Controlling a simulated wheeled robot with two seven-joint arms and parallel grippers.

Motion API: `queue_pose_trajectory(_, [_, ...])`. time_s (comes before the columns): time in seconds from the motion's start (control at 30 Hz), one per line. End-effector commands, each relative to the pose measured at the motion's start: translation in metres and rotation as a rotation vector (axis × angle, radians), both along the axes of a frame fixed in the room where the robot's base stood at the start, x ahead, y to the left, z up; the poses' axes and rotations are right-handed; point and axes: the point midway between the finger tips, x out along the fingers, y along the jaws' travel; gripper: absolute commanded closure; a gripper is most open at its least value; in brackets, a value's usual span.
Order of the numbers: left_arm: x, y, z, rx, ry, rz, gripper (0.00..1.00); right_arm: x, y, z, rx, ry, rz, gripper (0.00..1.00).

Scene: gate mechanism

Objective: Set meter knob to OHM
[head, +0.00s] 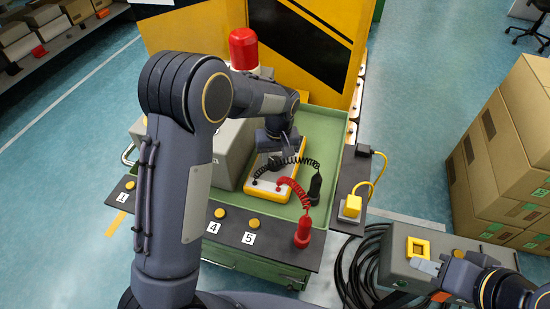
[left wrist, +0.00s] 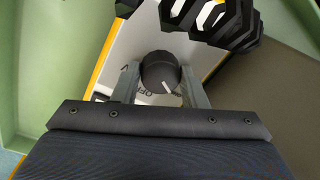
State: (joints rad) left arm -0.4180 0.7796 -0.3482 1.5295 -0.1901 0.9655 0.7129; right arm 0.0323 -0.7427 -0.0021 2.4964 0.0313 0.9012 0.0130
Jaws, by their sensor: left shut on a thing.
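The meter (head: 262,192) is a white and yellow box lying in the green tray on the bench. Its black round knob (left wrist: 160,74) shows in the left wrist view between the two grey fingers of my left gripper (left wrist: 161,84), which is shut on it. The knob's white pointer line is toward the lower right of the picture. Parts of the lettering OFF and V show beside the knob; the OHM mark is not readable. In the head view my left arm hides the knob. My right gripper (head: 427,268) is at the lower right, away from the meter; its jaw opening is unclear.
A black coiled lead runs to a black probe (head: 315,188), and a red lead to a red probe (head: 303,232). A red lamp (head: 244,49) stands behind. A grey box with a yellow button (head: 418,247) is near my right gripper. Cardboard boxes (head: 505,160) are stacked at right.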

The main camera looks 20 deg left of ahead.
Motion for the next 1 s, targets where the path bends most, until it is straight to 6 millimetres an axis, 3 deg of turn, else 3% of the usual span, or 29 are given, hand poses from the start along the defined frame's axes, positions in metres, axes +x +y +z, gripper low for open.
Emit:
queue_pose_trajectory(0.27, [0.001, 0.0, 0.001, 0.0, -0.002, 0.004, 0.84, 0.0, 0.0, 0.0, 0.0, 0.0, 0.0, 0.64])
queue_pose_trajectory(0.3, [0.001, 0.0, 0.001, 0.0, -0.002, 0.004, 0.6, 0.0, 0.0, 0.0, 0.0, 0.0, 0.0, 0.64])
queue_pose_trajectory(0.47, [0.001, 0.0, 0.001, 0.0, -0.002, 0.004, 0.39, 0.0, 0.0, 0.0, 0.0, 0.0, 0.0, 0.64])
queue_pose_trajectory(0.77, [0.0, 0.0, 0.002, 0.0, -0.001, 0.002, 0.39, 0.0, 0.0, 0.0, 0.0, 0.0, 0.0, 0.64])
queue_pose_trajectory(1.0, [0.002, -0.002, 0.035, -0.002, -0.005, 0.002, 0.39, 0.0, 0.0, 0.001, 0.0, 0.0, 0.0, 0.64])
